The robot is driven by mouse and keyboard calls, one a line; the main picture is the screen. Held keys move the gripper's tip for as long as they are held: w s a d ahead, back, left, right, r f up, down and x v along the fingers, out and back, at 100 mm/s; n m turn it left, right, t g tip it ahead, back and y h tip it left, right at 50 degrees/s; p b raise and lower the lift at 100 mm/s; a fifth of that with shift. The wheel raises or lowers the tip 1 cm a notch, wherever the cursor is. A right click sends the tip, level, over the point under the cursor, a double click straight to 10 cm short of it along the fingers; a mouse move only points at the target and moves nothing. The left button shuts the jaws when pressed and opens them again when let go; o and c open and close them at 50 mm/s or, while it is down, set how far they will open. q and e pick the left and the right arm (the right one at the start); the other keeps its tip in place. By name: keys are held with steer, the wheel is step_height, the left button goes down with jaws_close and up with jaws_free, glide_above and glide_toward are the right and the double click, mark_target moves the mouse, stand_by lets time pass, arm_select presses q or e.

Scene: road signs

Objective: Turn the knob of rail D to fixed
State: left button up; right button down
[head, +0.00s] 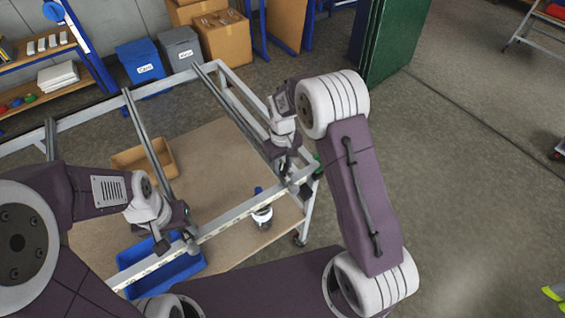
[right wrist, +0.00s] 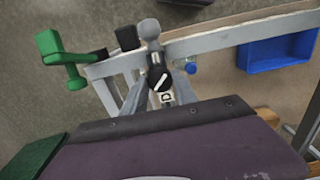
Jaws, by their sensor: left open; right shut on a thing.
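In the right wrist view the knob of rail D (right wrist: 162,78) is a small black dial with a slanted white pointer line. A white label with the letter D (right wrist: 167,98) sits just below it. Rail D (head: 232,108) is a grey bar running from the far frame beam toward the near one in the head view. My right gripper (head: 294,176) is at its near end, shut on the knob; the exact finger contact is partly hidden. My left gripper (head: 175,243) is open at the near beam, by the end of another rail (head: 147,140).
The metal frame (head: 222,226) stands over a brown board (head: 220,150). A blue bin (head: 165,270), a tan bin (head: 145,158) and a blue-topped white object (head: 262,215) are below. A green part (right wrist: 62,60) juts at the frame corner. Open floor lies to the right.

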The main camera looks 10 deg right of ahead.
mark_target(282, 166)
steer(key=m, duration=0.2)
steer(key=m+p, duration=0.1)
steer(key=m, duration=0.1)
steer(key=shift+w+r+m, duration=0.15)
steer(key=shift+r+m, duration=0.05)
steer(key=shift+m, duration=2.1)
steer(key=c, duration=1)
jaws_free()
steer(key=shift+o, duration=0.2)
steer(key=shift+f, duration=0.1)
step_height(282, 166, up, 9)
steer(key=b, duration=0.1)
